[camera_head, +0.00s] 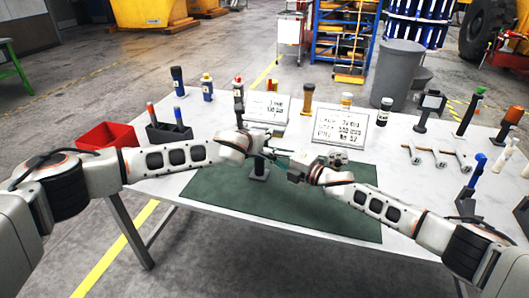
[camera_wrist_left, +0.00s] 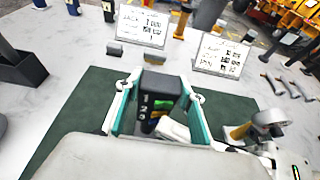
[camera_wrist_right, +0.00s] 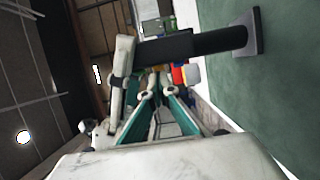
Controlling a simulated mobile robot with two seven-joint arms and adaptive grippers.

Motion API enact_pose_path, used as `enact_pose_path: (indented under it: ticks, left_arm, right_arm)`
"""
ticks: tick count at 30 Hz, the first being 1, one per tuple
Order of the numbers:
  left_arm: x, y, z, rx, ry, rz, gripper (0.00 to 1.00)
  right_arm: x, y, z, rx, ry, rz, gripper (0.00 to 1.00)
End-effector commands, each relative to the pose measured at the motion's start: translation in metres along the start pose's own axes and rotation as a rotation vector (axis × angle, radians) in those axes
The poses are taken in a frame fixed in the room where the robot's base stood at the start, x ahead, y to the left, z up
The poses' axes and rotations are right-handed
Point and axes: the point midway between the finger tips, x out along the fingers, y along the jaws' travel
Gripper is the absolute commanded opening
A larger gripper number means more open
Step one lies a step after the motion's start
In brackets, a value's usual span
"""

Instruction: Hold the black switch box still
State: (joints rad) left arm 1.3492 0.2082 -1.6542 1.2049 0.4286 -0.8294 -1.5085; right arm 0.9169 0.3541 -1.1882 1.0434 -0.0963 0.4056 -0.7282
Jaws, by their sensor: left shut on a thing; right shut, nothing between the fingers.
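The black switch box (camera_wrist_left: 162,84) stands between the teal fingers of my left gripper (camera_wrist_left: 160,90) in the left wrist view. Its face carries numbers and green, yellow and blue parts. My left gripper is shut on it. In the head view the box is mostly hidden by my left gripper (camera_head: 262,148), but its black stand (camera_head: 260,171) shows on the green mat (camera_head: 215,190). In the right wrist view the black post (camera_wrist_right: 215,40) runs to a square foot on the mat. My right gripper (camera_wrist_right: 160,88) is shut and empty, beside the post and apart from it.
A red bin (camera_head: 108,136) and a dark holder (camera_head: 168,133) stand at the table's left. Two white sign boards (camera_head: 340,127) stand behind the mat. Several bottles, metal parts (camera_head: 440,157) and posts occupy the back and right. The mat's front is clear.

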Motion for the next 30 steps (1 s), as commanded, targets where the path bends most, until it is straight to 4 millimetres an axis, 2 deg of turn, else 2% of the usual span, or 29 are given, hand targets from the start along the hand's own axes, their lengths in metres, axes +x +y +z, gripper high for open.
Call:
enact_pose_path:
  ticks: [16, 24, 30]
  left_arm:
    - [0.0, 0.001, 0.0, 0.0, 0.0, 0.001, 0.03]
    - [0.0, 0.001, 0.0, 0.0, 0.0, 0.001, 0.03]
    - [0.0, 0.001, 0.0, 0.0, 0.0, 0.001, 0.03]
  right_arm:
    - [0.004, 0.0, 0.001, 0.001, -0.008, 0.002, 0.0]
    - [0.011, 0.0, -0.001, 0.0, -0.128, 0.008, 0.0]
    - [0.011, 0.001, 0.001, -0.003, -0.126, 0.007, 0.0]
